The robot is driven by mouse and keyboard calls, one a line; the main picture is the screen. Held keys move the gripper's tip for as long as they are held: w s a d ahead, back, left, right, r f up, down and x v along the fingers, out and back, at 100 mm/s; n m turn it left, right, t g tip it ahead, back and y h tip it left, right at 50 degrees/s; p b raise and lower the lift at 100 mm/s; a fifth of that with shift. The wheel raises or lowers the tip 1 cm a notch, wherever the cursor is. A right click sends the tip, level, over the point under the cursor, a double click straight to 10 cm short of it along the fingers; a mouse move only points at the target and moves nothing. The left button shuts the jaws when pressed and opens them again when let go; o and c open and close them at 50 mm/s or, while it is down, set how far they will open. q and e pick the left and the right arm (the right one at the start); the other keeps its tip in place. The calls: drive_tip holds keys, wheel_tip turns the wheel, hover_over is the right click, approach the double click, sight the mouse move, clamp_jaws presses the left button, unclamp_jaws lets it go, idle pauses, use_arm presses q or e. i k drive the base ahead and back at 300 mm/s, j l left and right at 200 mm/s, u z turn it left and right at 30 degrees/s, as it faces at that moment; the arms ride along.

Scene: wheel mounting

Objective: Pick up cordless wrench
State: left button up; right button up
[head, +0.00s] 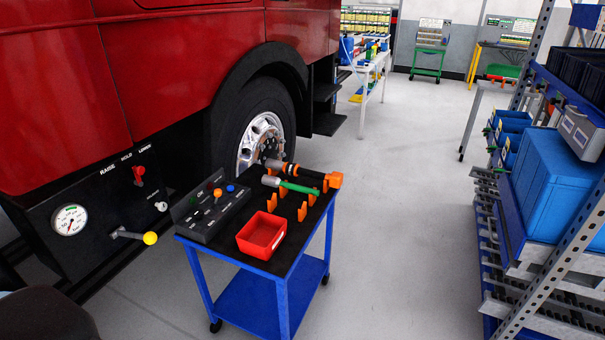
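The cordless wrench (309,173) looks to be the long black tool with an orange band and an orange end. It lies across the far end of the blue cart's dark top (254,258), raised on orange holders, its grey nose towards the truck wheel. Just in front of it lies a tool with a silver head and a green handle (298,187), partly overlapping other holders. Neither of my grippers is in view. A dark rounded shape at the bottom left corner may be part of my arm; I cannot tell.
On the cart stand a red bin (262,236), several orange holders (272,203) and a black control box (213,212). A red truck (170,75) with its wheel (262,140) is behind left. A shelf rack (560,255) stands right. The floor between is clear.

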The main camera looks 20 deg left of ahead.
sight(335, 180)
drive_tip(key=i+u, duration=0.15)
drive_tip(key=u, duration=0.45)
drive_tip(key=i+l+u, duration=0.6)
drive_tip(key=i+l, duration=0.75)
drive_tip(key=l, duration=0.25)
drive_tip(key=i+u, duration=0.05)
